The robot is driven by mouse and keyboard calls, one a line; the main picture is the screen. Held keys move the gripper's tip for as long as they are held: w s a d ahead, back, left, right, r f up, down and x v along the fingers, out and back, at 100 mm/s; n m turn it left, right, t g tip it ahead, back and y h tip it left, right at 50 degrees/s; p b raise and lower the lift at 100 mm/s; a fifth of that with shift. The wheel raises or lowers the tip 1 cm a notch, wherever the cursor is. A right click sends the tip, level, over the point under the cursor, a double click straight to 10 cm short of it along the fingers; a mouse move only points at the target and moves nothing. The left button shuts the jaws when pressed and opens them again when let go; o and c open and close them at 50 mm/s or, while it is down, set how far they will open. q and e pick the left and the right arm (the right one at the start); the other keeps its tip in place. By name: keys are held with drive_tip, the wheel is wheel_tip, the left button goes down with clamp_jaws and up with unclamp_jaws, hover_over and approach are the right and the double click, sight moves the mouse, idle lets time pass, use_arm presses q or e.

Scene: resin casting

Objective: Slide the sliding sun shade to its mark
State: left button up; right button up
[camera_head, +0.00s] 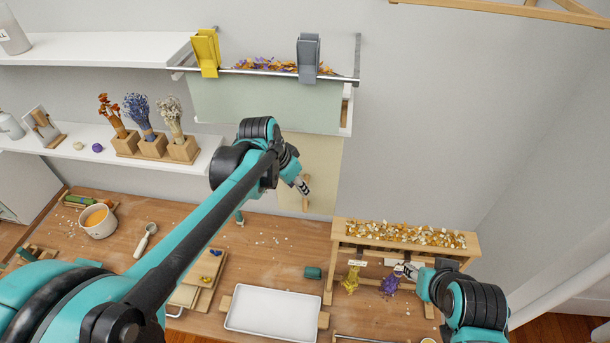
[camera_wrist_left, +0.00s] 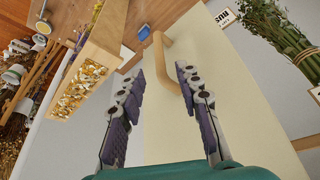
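The sliding shade seems to be the cream panel (camera_head: 325,165) on the back wall, below a pale green sheet (camera_head: 265,105). Its pale wooden handle (camera_head: 306,202) is partly behind my left gripper (camera_head: 303,187). In the left wrist view, the cream panel (camera_wrist_left: 215,75) fills the middle, with the bent wooden handle (camera_wrist_left: 160,45) just ahead of my left gripper (camera_wrist_left: 160,72). The fingers are spread with nothing between the tips. Contact with the handle cannot be made out. My right gripper (camera_head: 404,270) is by the wooden rack, its fingers too small to read. I cannot make out a mark.
A wooden rack (camera_head: 470,245) with dried petals and hanging bundles stands at right. A white tray (camera_head: 275,311) lies at the table's front. White shelves (camera_head: 90,48) with vases are at left. A rail (camera_head: 260,73) with clips runs above the panel.

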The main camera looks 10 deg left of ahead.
use_arm(q)
hover_over(305, 209)
drive_tip(key=f, duration=0.6)
drive_tip(key=shift+w+f, duration=0.4)
drive_tip(key=shift+a, duration=0.1)
clamp_jaws()
